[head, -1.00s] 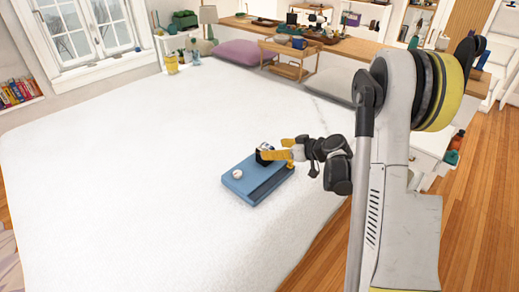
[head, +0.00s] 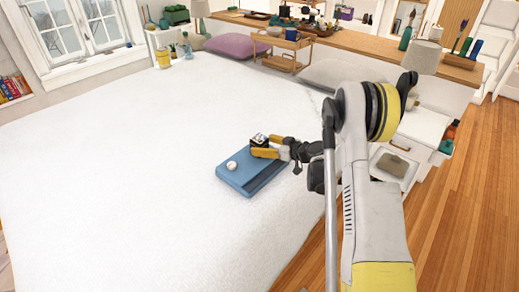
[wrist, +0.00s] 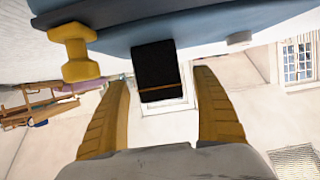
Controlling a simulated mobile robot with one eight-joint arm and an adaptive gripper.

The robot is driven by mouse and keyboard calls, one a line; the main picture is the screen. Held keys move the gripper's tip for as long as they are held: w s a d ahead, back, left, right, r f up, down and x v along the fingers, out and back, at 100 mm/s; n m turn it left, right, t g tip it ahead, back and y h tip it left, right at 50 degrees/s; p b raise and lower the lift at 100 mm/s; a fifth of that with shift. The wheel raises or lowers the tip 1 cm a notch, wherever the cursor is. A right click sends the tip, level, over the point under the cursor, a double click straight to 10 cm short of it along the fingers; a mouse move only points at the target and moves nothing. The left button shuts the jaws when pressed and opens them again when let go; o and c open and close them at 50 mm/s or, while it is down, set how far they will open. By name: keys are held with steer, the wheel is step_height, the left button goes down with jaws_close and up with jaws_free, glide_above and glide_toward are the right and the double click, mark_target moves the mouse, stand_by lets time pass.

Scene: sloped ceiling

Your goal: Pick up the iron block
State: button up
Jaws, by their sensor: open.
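A small dark block (head: 259,140) with a pale marked top, seemingly the iron block, is at the back edge of a blue tray (head: 229,178) on the white bed. In the wrist view the block (wrist: 155,68) looks black with a thin yellowish line. My gripper (head: 262,147) is open at the block, its yellow fingers reaching in from the right. In the wrist view the block shows between the two fingertips (wrist: 160,77), with gaps on both sides. I cannot tell how deep it sits between them. The tray (wrist: 215,20) appears at the top of that view.
A small white round object (head: 231,165) sits on the tray's left part. A yellow dumbbell-shaped object (wrist: 72,50) is beside the left finger in the wrist view. The bed (head: 110,170) is clear around the tray. A wooden stand (head: 283,53) is beyond the bed.

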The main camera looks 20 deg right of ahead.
steer(key=x, duration=0.3)
steer(key=shift+f+b, duration=0.1)
steer(key=shift+b, duration=0.25)
steer(key=shift+s, duration=0.1)
steer(key=c, duration=1.5)
steer(key=shift+r, duration=0.2)
